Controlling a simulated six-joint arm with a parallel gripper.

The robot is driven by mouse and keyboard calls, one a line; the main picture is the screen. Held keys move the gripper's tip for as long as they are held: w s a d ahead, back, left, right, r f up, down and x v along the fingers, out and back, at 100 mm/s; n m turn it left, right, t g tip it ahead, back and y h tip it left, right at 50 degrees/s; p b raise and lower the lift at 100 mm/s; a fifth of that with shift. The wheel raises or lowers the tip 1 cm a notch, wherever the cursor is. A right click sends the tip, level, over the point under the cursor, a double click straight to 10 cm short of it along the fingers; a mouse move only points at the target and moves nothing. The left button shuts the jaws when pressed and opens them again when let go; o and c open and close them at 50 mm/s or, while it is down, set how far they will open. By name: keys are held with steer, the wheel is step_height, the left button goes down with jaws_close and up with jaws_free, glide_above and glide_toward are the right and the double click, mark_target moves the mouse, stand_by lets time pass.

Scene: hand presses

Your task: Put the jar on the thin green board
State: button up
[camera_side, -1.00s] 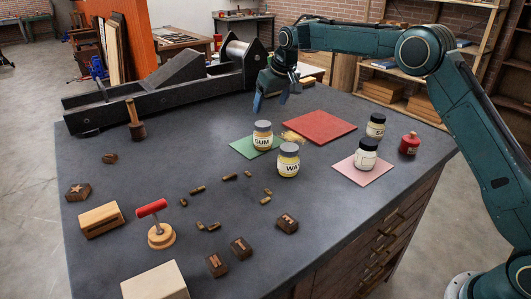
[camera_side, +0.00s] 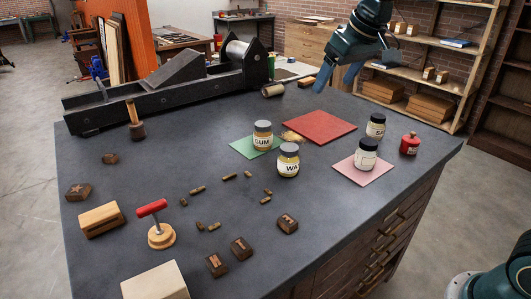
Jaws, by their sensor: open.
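The thin green board (camera_side: 242,147) lies flat on the dark table. A jar labelled GUM (camera_side: 263,137) with a grey lid stands upright on it. A jar labelled WA (camera_side: 288,161), its label partly turned away, stands on the table just in front. A white-labelled jar (camera_side: 366,155) stands on a pink board (camera_side: 350,172). Another jar labelled SA (camera_side: 376,127) stands behind it on the table. My gripper (camera_side: 336,82) is open and empty, above the far edge of the table, behind the red board and apart from every jar.
A red board (camera_side: 320,127) lies beside the green one, with a small tan heap (camera_side: 292,138) near its corner. A red pot (camera_side: 410,144) stands at the right. A long dark press (camera_side: 165,88) lines the back left. Stamps and small dark pieces lie across the front.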

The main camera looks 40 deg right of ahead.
steer(key=s+f, duration=0.3)
steer(key=s, duration=1)
steer(key=s+f, duration=0.4)
steer(key=s, duration=0.9)
steer(key=shift+s+t, duration=0.15)
steer(key=shift+t, duration=0.15)
